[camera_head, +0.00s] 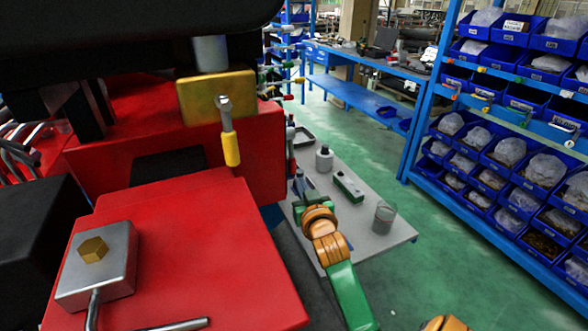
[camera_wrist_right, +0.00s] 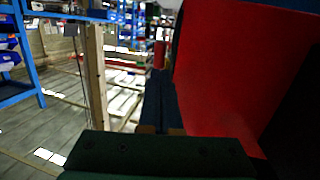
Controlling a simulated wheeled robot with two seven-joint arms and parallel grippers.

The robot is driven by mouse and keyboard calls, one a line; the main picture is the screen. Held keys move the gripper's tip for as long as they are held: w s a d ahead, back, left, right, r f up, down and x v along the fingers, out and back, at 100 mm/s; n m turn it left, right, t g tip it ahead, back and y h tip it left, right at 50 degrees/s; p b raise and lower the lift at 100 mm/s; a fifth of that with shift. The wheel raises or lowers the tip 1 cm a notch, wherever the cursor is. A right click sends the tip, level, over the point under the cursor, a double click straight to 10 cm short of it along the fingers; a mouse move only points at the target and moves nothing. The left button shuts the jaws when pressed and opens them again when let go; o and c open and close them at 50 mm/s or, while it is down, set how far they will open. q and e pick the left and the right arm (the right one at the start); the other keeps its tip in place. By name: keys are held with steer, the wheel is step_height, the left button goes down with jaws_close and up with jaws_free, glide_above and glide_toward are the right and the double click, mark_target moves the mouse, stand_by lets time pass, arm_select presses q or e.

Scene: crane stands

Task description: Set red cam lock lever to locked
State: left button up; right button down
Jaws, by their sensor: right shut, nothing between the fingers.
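A small upright red grip (camera_head: 291,150), which looks like the red lever, shows beside the right side of the red machine in the head view. In the right wrist view a red cylinder (camera_wrist_right: 159,55) stands beyond my fingertips, close to a large red panel. My right gripper (camera_head: 299,182) is just below the red grip in the head view. The lever's base and pivot are hidden. My left gripper is not in view.
The red machine (camera_head: 185,250) fills the left, with a yellow-handled lever (camera_head: 230,145) hanging from its brass plate (camera_head: 215,97). Blue bin shelves (camera_head: 500,150) stand farther right, across clear green floor.

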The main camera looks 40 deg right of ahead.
mark_target(292, 164)
steer(key=x, duration=0.6)
steer(key=shift+w+d, duration=0.15)
steer(key=shift+w, duration=0.15)
steer(key=b, duration=0.2)
steer(key=w+f+t+b, duration=0.1)
steer(key=b, duration=0.1)
steer(key=shift+w+d+f+h, duration=0.15)
steer(key=shift+d+f+h, duration=0.05)
steer(key=shift+d+h, duration=0.1)
steer(key=shift+r+b, duration=0.25)
steer(key=shift+b, duration=0.4)
steer(key=shift+r, duration=0.25)
steer(key=shift+r+t, duration=0.3)
